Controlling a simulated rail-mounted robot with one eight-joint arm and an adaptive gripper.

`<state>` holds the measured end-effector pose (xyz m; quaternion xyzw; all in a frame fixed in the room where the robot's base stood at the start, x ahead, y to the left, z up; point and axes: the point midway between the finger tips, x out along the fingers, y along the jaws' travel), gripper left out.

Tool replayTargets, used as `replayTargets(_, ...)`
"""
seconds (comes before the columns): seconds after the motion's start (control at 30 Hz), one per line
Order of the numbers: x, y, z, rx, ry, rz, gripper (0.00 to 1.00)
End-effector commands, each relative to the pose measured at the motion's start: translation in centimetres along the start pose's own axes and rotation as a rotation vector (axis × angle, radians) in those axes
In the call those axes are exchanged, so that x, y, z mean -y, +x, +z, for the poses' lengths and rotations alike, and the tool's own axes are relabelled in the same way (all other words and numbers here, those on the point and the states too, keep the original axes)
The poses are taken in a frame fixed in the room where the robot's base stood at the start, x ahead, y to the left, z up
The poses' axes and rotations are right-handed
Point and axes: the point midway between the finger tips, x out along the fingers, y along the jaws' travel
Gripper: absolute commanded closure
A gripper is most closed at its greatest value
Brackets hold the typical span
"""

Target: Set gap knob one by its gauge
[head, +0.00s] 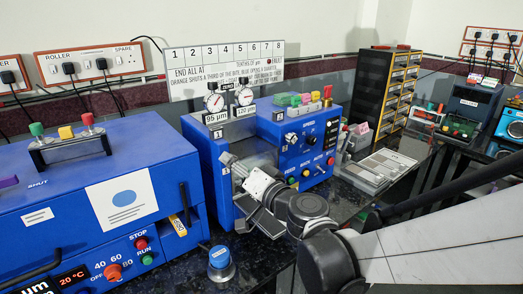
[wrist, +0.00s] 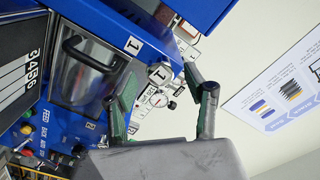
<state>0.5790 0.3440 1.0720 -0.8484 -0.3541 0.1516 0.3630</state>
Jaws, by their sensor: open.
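Knob one, a pale metal faceted knob (wrist: 160,74), sits beside a white "1" label (wrist: 133,45) on the blue roller machine (head: 205,150). My gripper (wrist: 168,86) is open, with one dark green finger on each side of the knob in the wrist view. I cannot tell whether either finger touches it. In the head view my wrist is in front of the machine's left part and hides some of it. Two round dial gauges stand on top: the left gauge (head: 214,103) has a plate reading 95 µm, the right gauge (head: 244,96) one reading 120 µm. Their needles are too small to read.
A large blue oven (head: 90,180) stands at left. A numbered sign (head: 222,68) is behind the gauges. A control panel with knobs (head: 305,150) is right of my wrist. A drawer cabinet (head: 385,85) and trays (head: 380,168) stand farther right.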

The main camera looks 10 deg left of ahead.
Motion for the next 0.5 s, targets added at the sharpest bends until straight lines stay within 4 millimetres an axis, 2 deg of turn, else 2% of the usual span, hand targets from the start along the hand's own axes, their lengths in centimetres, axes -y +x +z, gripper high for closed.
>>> replayTargets(0.2,0.0,-4.6,0.0,-0.002,0.0,0.002,0.51)
replayTargets(0.4,0.0,-7.6,0.0,-0.002,0.0,0.002,0.51)
replayTargets(0.5,0.0,-8.5,0.0,-0.001,0.0,0.001,0.51)
